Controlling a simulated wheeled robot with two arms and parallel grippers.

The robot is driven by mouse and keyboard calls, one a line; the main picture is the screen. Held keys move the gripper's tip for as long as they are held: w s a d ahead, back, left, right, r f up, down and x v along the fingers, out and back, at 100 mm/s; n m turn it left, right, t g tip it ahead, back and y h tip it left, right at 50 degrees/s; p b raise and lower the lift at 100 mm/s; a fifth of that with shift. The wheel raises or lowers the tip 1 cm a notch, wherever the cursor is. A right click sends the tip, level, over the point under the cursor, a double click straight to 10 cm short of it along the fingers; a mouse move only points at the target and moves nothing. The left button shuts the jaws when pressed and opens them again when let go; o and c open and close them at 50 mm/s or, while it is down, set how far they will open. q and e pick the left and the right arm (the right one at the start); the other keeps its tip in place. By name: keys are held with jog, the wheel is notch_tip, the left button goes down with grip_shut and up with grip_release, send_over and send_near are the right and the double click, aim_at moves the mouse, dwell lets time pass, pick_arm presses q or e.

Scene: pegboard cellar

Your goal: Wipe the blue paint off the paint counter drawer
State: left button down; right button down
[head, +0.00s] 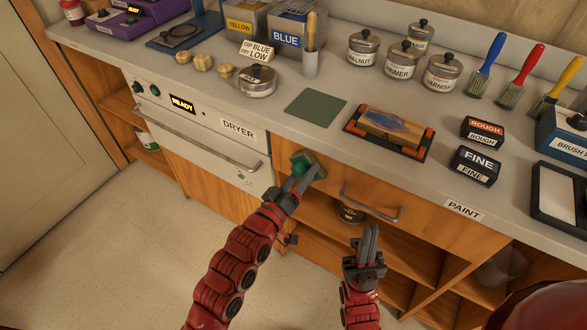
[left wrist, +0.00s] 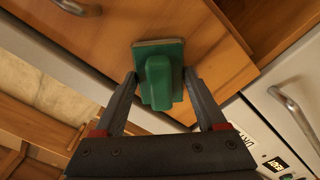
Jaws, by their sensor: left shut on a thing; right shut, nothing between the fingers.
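The paint counter drawer (head: 425,208) is shut, with an orange-brown wood front and a metal bar handle (head: 370,208). My left gripper (head: 300,180) is shut on a green wiping block (head: 318,168) with a raised grip. In the left wrist view the block (left wrist: 158,80) is at the wooden drawer front (left wrist: 215,60), its flat pad facing the wood. I cannot tell whether it touches. I see no blue paint on the visible drawer front; the part behind the block is hidden. My right gripper (head: 370,238) is shut and empty, in front of the drawer below its handle.
The grey counter above holds a green mat (head: 315,108), a black and orange tray (head: 357,132) with a blue-marked wood piece, several lidded pots and brushes. The dryer (head: 200,135) is left of the drawer.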

pick_arm(q)
jog(key=shift+s+d, duration=0.25)
jog(key=shift+d, duration=0.1)
jog(key=shift+w+a+f+b, duration=0.2)
jog(key=shift+w+a+b, duration=0.35)
jog(key=shift+a+b, duration=0.4)
jog(key=shift+w+a+r+b, duration=0.2)
jog(key=shift+w+a+b, duration=0.3)
jog(key=shift+a+b, duration=0.15)
jog(key=w+a+b, duration=0.2)
jog(key=shift+a+f+b, duration=0.15)
jog(key=shift+b, duration=0.15)
jog(key=shift+w+a, duration=0.15)
jog(key=shift+a, duration=0.1)
jog(key=shift+r, duration=0.2)
jog(key=v, duration=0.6)
jog(key=shift+b, duration=0.3)
